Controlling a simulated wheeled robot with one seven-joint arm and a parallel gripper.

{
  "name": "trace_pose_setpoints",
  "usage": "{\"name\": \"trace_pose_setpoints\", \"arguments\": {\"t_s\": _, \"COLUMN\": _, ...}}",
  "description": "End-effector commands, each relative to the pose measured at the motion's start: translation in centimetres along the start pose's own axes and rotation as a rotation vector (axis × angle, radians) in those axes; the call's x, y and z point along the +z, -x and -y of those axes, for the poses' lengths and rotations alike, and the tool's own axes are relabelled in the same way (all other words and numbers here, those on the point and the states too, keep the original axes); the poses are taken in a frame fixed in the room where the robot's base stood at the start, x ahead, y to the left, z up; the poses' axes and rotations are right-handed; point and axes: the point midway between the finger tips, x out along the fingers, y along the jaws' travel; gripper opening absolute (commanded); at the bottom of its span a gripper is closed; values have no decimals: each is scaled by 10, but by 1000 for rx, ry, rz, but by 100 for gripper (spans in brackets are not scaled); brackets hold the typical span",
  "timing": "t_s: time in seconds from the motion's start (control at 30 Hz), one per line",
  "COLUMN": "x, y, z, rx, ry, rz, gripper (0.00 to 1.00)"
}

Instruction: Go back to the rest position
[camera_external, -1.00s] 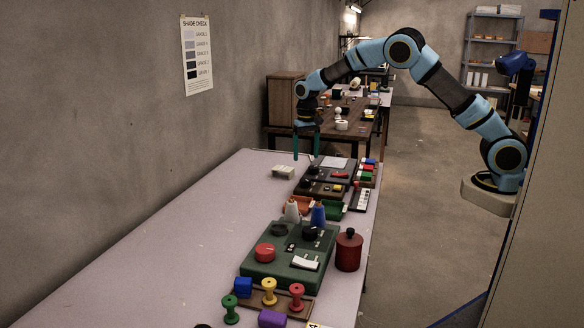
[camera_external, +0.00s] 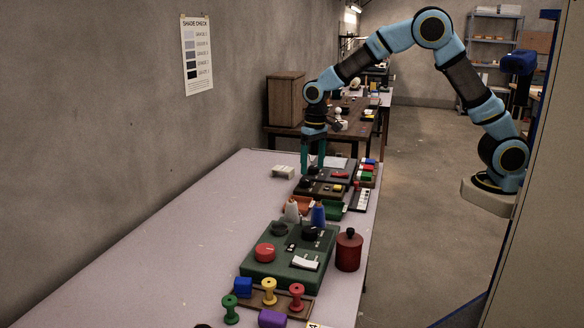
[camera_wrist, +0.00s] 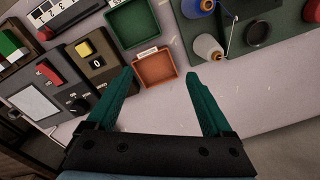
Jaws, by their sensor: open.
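My gripper (camera_external: 313,165) hangs pointing down over the far part of the long table (camera_external: 180,235), above the dark boxes at its far end. In the wrist view its two green fingers (camera_wrist: 158,100) are spread wide apart with nothing between them. Past the fingertips lie an orange tray (camera_wrist: 155,69) and a green tray (camera_wrist: 132,23), both empty. My arm reaches across from its base at the right, bent in a high arch. No cloth shows in either view.
A grey box with a red switch (camera_wrist: 45,73) and a box with a yellow button (camera_wrist: 84,48) lie left in the wrist view. Thread cones (camera_external: 318,215), a green panel (camera_external: 262,268), a red canister (camera_external: 348,250) and spools (camera_external: 269,291) stand nearer. The table's left side is clear.

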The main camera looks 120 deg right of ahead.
Motion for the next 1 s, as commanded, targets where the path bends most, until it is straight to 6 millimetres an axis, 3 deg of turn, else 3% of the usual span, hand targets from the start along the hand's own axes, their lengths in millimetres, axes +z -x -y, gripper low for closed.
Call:
{"name": "trace_pose_setpoints", "arguments": {"t_s": 0.03, "x": 37, "y": 4, "z": 19, "rx": -8, "ry": 102, "rz": -3, "gripper": 85}}
{"name": "trace_pose_setpoints", "arguments": {"t_s": 0.2, "x": 157, "y": 9, "z": 52, "rx": -31, "ry": 458, "rz": -25, "gripper": 85}}
{"name": "trace_pose_setpoints", "arguments": {"t_s": 0.3, "x": 228, "y": 9, "z": 54, "rx": -43, "ry": 676, "rz": -42, "gripper": 85}}
{"name": "trace_pose_setpoints", "arguments": {"t_s": 0.4, "x": 288, "y": 7, "z": 43, "rx": -53, "ry": 874, "rz": -59, "gripper": 85}}
{"name": "trace_pose_setpoints", "arguments": {"t_s": 0.5, "x": 331, "y": 4, "z": 28, "rx": -61, "ry": 1031, "rz": -74, "gripper": 85}}
{"name": "trace_pose_setpoints", "arguments": {"t_s": 0.6, "x": 356, "y": 2, "z": 16, "rx": -65, "ry": 1130, "rz": -85, "gripper": 85}}
{"name": "trace_pose_setpoints", "arguments": {"t_s": 0.7, "x": 367, "y": 0, "z": 10, "rx": -67, "ry": 1176, "rz": -90, "gripper": 85}}
{"name": "trace_pose_setpoints", "arguments": {"t_s": 1.0, "x": 368, "y": 0, "z": 8, "rx": -66, "ry": 1180, "rz": -90, "gripper": 85}}
